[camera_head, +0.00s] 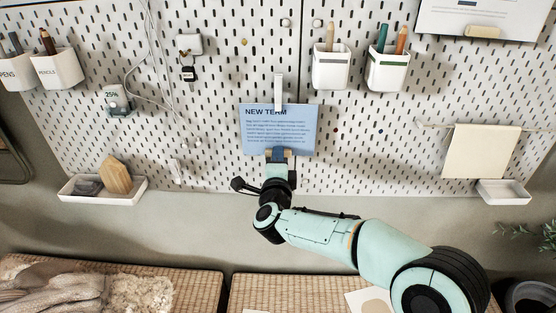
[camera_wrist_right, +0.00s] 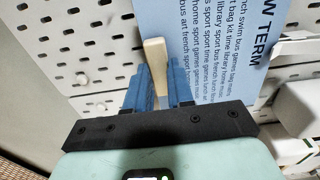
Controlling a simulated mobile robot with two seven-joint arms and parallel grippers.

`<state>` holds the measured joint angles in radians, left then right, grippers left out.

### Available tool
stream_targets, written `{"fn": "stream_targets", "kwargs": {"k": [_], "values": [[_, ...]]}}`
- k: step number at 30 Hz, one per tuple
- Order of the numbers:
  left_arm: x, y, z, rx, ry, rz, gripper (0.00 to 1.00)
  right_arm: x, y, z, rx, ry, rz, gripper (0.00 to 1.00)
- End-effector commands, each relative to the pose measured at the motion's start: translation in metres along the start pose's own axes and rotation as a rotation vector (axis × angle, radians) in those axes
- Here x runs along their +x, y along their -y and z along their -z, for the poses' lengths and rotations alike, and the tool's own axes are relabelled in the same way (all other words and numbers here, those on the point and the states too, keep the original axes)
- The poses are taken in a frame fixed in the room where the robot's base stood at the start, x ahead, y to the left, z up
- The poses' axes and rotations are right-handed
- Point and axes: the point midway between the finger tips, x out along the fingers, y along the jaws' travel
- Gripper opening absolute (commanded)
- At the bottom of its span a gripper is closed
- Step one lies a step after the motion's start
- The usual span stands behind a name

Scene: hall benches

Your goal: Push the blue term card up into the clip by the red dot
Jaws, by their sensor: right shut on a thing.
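The blue term card (camera_head: 258,140) stands upright against the pegboard, its heading at the top; it also shows in the wrist view (camera_wrist_right: 215,50). A narrow white clip (camera_head: 278,88) is above it, and its lower end overlaps the card's top edge in the head view. Whether the card is gripped there, I cannot tell. My right gripper (camera_head: 277,155) is at the card's lower edge. Its blue fingers are shut on a pale wooden piece (camera_wrist_right: 155,62) at that edge. A small dark red dot (camera_head: 336,130) shows right of the card. My left gripper is not in view.
White pen cups (camera_head: 331,70) hang at upper right, others at upper left. A tray (camera_head: 72,192) with a wooden block is at left. A cream cloth (camera_head: 482,150) hangs at right above a small tray (camera_head: 503,195). Woven benches (camera_head: 200,290) stand below.

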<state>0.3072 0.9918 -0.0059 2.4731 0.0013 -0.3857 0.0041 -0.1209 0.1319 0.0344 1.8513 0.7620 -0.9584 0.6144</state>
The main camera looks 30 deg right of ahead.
Motion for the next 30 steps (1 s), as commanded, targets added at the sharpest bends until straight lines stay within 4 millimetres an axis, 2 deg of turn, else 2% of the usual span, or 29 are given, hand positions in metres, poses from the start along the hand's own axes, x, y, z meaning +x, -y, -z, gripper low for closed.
{"fn": "stream_targets", "kwargs": {"k": [10, 11, 13, 23, 26, 30], "values": [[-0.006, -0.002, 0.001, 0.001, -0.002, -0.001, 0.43, 0.0, 0.012, 0.0, 0.003, 0.0, 0.006, 0.0], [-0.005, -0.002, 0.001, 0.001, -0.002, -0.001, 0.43, 0.0, 0.012, 0.0, 0.002, 0.0, 0.005, 0.29], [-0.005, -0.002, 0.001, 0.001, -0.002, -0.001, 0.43, 0.0, 0.011, 0.0, 0.002, 0.0, 0.005, 0.51], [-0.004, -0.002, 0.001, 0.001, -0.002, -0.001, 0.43, -0.002, 0.01, 0.0, 0.002, 0.001, 0.003, 0.52], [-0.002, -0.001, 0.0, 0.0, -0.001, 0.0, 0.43, -0.011, 0.01, -0.001, 0.002, 0.002, 0.004, 0.52], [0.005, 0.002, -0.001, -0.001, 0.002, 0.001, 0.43, -0.036, 0.009, -0.001, 0.003, 0.004, 0.004, 0.52]]}}
